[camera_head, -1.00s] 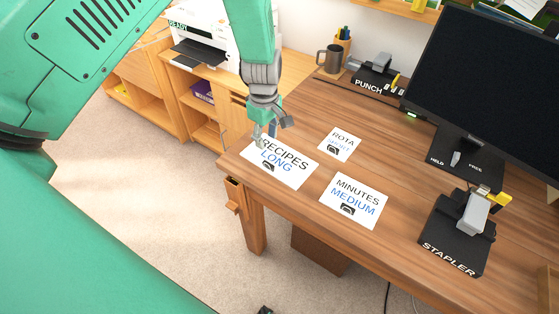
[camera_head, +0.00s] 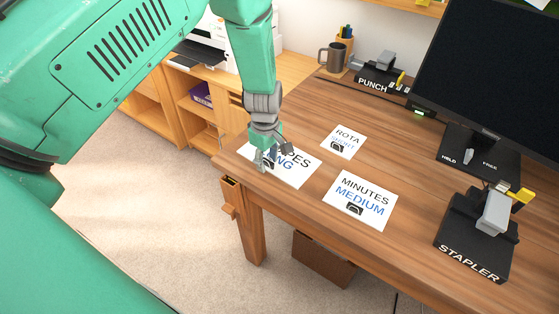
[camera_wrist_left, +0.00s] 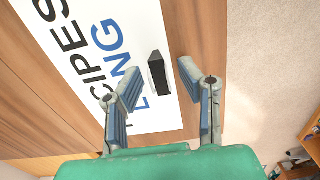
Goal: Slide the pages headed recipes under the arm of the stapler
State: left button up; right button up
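The recipes pages (camera_head: 304,166), a white sheet headed RECIPES LONG, lie at the near left corner of the desk. My left gripper (camera_head: 270,161) is low over them and hides part of the lettering. In the left wrist view, my gripper (camera_wrist_left: 160,72) is open, its fingers on either side of a black clip-like block (camera_wrist_left: 158,78) on the recipes pages (camera_wrist_left: 85,45); contact cannot be told. The stapler (camera_head: 470,244) stands at the right of the desk, with a black base, a grey arm (camera_head: 494,212) and a yellow part. My right gripper is not in view.
Minutes pages (camera_head: 372,215) lie between the recipes pages and the stapler. Rota pages (camera_head: 343,151) lie behind. A punch (camera_head: 372,81), a mug (camera_head: 332,58) and a monitor (camera_head: 490,75) stand farther back. Bare desk lies before the stapler.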

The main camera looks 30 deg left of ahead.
pick_arm(q)
jog(key=shift+d+r, duration=0.1)
jog(key=shift+d, duration=0.05)
grip_shut()
jog(key=shift+r+p, duration=0.35)
jog(key=shift+r+p, duration=0.45)
jog(key=shift+r+p, duration=1.6)
jog(key=shift+r, duration=0.15)
